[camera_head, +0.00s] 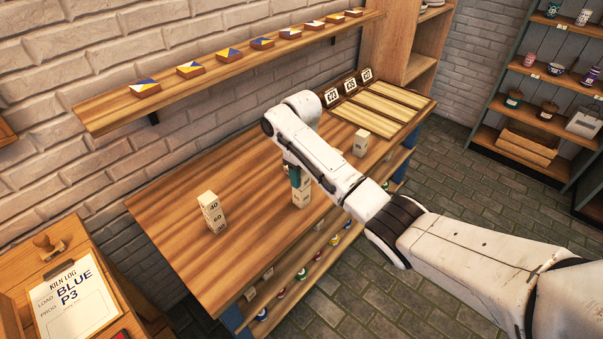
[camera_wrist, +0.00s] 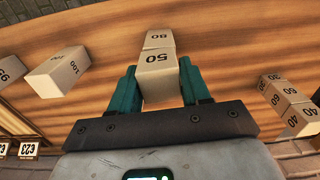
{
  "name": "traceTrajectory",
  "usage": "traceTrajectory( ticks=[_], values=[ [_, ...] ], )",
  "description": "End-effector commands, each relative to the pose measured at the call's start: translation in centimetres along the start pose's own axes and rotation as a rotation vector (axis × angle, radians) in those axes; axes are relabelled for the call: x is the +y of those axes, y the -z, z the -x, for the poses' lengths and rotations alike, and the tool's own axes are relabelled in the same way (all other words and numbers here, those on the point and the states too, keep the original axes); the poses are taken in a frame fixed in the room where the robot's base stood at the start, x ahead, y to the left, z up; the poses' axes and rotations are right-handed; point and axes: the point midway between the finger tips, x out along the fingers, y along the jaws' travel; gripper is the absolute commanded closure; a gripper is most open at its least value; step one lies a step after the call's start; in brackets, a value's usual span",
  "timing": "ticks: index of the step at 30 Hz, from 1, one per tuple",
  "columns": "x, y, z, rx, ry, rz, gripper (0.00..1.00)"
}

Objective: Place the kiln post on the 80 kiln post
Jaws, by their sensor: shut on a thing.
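My gripper (camera_wrist: 158,82) is shut on a cream kiln post marked 50 (camera_wrist: 158,80), with one teal finger on each side. The 80 kiln post (camera_wrist: 158,40) shows just beyond the 50 post in the wrist view, lined up with it. In the head view the 80 post (camera_head: 301,198) stands on the table below my gripper (camera_head: 297,179), whose fingers are partly hidden by my arm. The 50 post is over the 80 post; I cannot tell whether they touch.
A stack of posts marked 40, 60 and 30 (camera_head: 212,212) stands to the left on the wooden table (camera_head: 180,190). A single post (camera_head: 361,143) stands to the right, near a slatted board (camera_head: 375,108) with number cards. A wall shelf (camera_head: 220,66) holds painted tiles.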

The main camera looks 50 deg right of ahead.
Motion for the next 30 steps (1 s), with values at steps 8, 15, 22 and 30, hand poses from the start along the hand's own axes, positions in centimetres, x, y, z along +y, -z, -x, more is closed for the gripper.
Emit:
traceTrajectory(
  ticks=[8, 15, 22, 30],
  values=[
    [0.0, 0.0, -0.3, 0.0, 0.0, 0.0, 0.43],
    [0.0, 0.0, -0.2, 0.0, 0.0, 0.0, 0.28],
    [0.1, 0.0, 0.2, 0.002, -0.001, 0.0, 0.28],
    [0.0, 0.2, 4.3, 0.007, -0.001, 0.001, 0.28]
  ],
)
